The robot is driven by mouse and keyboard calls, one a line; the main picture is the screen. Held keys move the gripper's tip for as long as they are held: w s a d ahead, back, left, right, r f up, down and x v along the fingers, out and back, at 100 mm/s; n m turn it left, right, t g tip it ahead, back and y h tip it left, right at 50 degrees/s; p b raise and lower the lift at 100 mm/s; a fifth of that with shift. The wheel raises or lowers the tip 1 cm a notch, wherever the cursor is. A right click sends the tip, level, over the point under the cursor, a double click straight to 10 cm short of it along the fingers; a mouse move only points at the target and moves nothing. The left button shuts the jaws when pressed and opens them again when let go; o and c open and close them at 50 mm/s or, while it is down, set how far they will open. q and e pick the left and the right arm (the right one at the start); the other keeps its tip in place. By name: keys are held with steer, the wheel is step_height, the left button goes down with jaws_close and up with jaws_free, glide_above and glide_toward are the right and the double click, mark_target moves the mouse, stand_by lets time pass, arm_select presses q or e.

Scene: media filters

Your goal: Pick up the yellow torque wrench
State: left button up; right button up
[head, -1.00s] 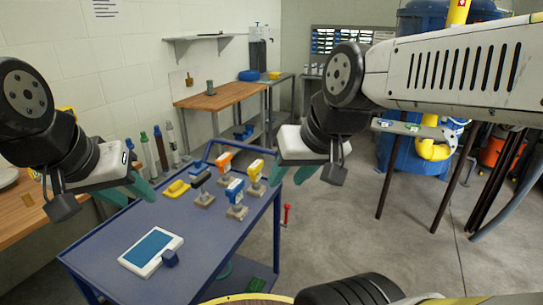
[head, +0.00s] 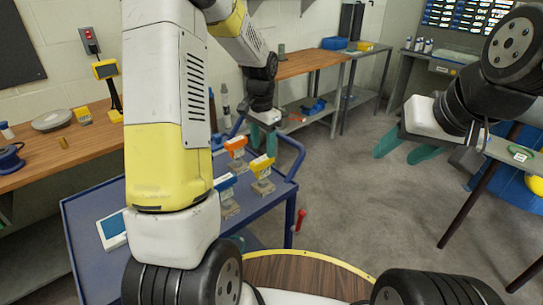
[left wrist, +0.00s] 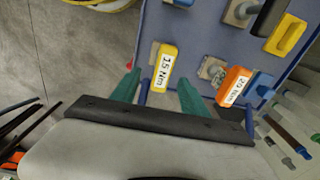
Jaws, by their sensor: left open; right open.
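The yellow torque wrench (head: 262,166), labelled 15 Nm, stands upright in a holder on the blue cart (head: 262,212). It also shows in the left wrist view (left wrist: 165,67), in line with the gap between my left fingertips. My left gripper (head: 263,138) is open and empty, with its teal fingers pointing down, behind the wrench in the head view. I see no contact with the wrench. My right gripper (head: 408,148) is open and empty, over the floor right of the cart.
An orange wrench (head: 236,146), labelled 20 Nm (left wrist: 234,88), and a blue wrench (head: 225,186) stand close by. A tablet (head: 112,230) lies on the cart, partly hidden by my left arm. A yellow case (left wrist: 287,35) lies further off. A red-handled tool (head: 300,218) hangs at the cart's side.

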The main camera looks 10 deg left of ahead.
mark_target(262, 167)
arm_select(q)
steer(key=f, duration=0.9)
steer(key=shift+w+a+f, duration=0.25)
jaws_close()
stand_by(1.1)
